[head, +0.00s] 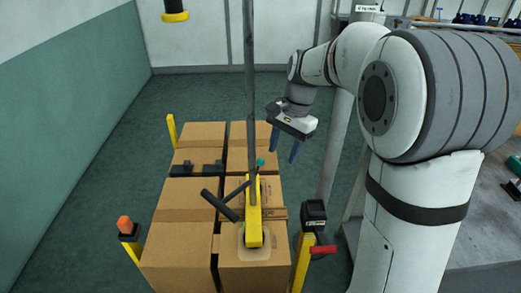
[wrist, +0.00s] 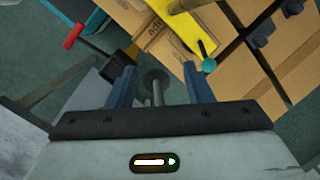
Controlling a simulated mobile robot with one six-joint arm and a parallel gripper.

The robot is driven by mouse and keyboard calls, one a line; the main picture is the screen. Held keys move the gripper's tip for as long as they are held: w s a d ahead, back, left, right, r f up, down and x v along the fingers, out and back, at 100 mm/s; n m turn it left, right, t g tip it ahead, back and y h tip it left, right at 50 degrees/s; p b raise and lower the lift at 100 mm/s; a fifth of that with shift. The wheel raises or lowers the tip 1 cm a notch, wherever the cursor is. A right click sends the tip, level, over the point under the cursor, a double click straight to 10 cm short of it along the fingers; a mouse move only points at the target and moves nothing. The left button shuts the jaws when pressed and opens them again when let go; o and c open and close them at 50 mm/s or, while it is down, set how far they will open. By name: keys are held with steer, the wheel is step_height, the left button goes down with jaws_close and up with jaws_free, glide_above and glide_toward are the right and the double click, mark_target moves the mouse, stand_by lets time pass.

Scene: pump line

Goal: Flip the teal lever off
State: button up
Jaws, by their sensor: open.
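The teal lever shows as a small teal ball knob (head: 260,162) near the far end of a yellow bar (head: 253,225) above the cardboard boxes. In the wrist view the teal knob (wrist: 209,65) sits on a short dark stem beside the yellow bar (wrist: 190,30). My gripper (head: 285,152) is open and empty, its blue fingers pointing down, right of the knob and apart from it. In the wrist view the knob lies just beyond and right of the right fingertip of my gripper (wrist: 160,72). The lever's base is hard to make out.
Cardboard boxes (head: 190,195) fill the space below. A grey vertical pole (head: 250,70) rises by the yellow bar, with a black T-handle (head: 220,205) near it. A red handle (head: 322,249) and an orange knob (head: 124,224) stand on yellow posts. Green floor is open at left.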

mark_target(260, 163)
steer(key=w+a+f+m, duration=0.1)
steer(key=w+f, duration=0.1)
steer(key=w, duration=0.1)
steer(key=w+a+f+m+g, duration=0.1)
steer(key=w+f, duration=0.1)
steer(key=w, duration=0.1)
steer(key=w+a+f+m+y+b, duration=0.1)
steer(key=w+f, duration=0.1)
steer(key=w, duration=0.1)
steer(key=shift+w+a+f+m+g, duration=0.15)
steer(key=shift+a+m+g, duration=0.2)
steer(key=shift+m+g, duration=0.05)
steer(key=x, duration=0.8)
steer(key=shift+w+a+b, duration=0.1)
steer(key=shift+a+b, duration=0.1)
steer(key=shift+b, duration=0.1)
steer(key=shift+c, duration=0.3)
jaws_close()
